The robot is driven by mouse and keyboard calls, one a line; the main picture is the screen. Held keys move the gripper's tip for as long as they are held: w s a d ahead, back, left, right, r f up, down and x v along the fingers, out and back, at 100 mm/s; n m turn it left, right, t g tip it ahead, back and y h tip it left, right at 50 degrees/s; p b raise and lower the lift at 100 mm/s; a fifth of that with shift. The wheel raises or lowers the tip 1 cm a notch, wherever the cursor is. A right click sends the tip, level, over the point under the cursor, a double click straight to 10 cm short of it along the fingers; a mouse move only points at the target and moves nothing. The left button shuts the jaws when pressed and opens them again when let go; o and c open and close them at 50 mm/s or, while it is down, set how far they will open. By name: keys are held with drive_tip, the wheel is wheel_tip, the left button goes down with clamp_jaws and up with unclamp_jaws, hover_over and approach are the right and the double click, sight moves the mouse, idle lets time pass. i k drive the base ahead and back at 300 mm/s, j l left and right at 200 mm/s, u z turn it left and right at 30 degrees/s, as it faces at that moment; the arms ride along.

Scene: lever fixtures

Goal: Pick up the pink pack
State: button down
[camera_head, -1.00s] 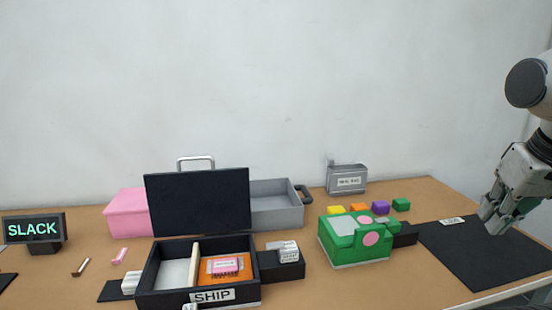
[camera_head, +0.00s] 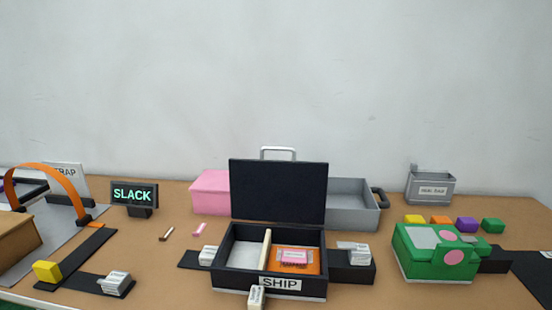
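A small pink pack (camera_head: 293,255) with a label lies on an orange piece (camera_head: 312,268) in the right compartment of the black open box (camera_head: 230,283) marked SHIP. A pale divider (camera_head: 265,249) splits this box, and its left compartment looks empty. The dark lid (camera_head: 279,190) stands upright behind it. My gripper is out of view, so I cannot see its fingers.
Behind are a pink box (camera_head: 211,192) and a grey tray (camera_head: 352,218). A green fixture (camera_head: 432,265) stands right; an orange strap arch (camera_head: 62,175) stands left.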

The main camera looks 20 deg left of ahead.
sight(297, 258)
drive_tip(key=j+u, duration=0.25)
drive_tip(key=u, duration=0.15)
drive_tip(key=i+j+u, duration=0.1)
drive_tip(key=j+u, duration=0.15)
drive_tip(key=u, duration=0.15)
